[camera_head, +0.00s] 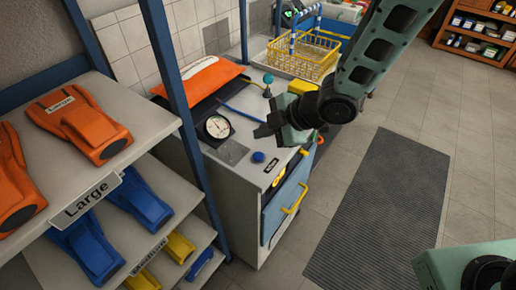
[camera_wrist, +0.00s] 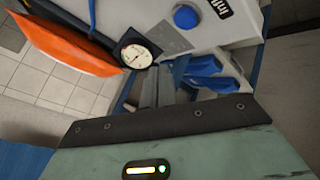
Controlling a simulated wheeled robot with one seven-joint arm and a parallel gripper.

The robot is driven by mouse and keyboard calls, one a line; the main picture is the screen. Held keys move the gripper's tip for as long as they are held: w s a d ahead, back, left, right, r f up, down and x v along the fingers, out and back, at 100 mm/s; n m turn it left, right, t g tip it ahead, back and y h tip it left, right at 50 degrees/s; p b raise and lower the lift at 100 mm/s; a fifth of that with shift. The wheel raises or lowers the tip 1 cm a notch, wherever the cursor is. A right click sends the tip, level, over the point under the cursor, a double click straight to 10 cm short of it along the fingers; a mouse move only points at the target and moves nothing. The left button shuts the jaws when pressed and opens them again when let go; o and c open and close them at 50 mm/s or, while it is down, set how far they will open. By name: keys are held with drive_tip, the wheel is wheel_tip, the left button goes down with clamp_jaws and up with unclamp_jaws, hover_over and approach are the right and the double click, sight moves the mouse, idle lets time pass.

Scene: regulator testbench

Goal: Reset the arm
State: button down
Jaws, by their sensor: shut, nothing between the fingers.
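My gripper (camera_head: 264,131) is at the end of my green and black arm, held in the air above the front of the testbench (camera_head: 242,170). It is shut and holds nothing. In the wrist view its fingers (camera_wrist: 160,88) show close together at the middle, over the bench edge and the shelf. The round gauge (camera_head: 217,127) and the blue button (camera_head: 258,157) lie on the bench top, apart from the gripper. Both also show in the wrist view, the gauge (camera_wrist: 137,54) at upper left and the button (camera_wrist: 186,17) at the top.
A shelf rack on the left holds orange (camera_head: 78,122), blue (camera_head: 139,199) and yellow parts. An orange pouch (camera_head: 200,77) lies at the back of the bench. A yellow wire basket (camera_head: 302,57) stands beyond it. A dark floor mat (camera_head: 385,205) lies on open floor at right.

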drive_tip(key=s+d+r+m+g+h, duration=0.1)
drive_tip(key=s+d+r+m+h, duration=0.1)
drive_tip(key=s, duration=0.6)
drive_tip(key=s+d+r+m+g+h, duration=0.1)
drive_tip(key=s+d+r+m+h, duration=0.2)
drive_tip(key=s+d+r+m, duration=0.2)
drive_tip(key=s+d+r+m+g+h, duration=0.2)
drive_tip(key=s+m, duration=0.5)
drive_tip(key=s, duration=0.4)
wheel_tip(320, 180, up, 3)
drive_tip(key=shift+d+f+h, duration=0.2)
drive_tip(key=shift+d+h, duration=0.1)
drive_tip(key=shift+d, duration=0.6)
drive_tip(key=shift+w, duration=0.1)
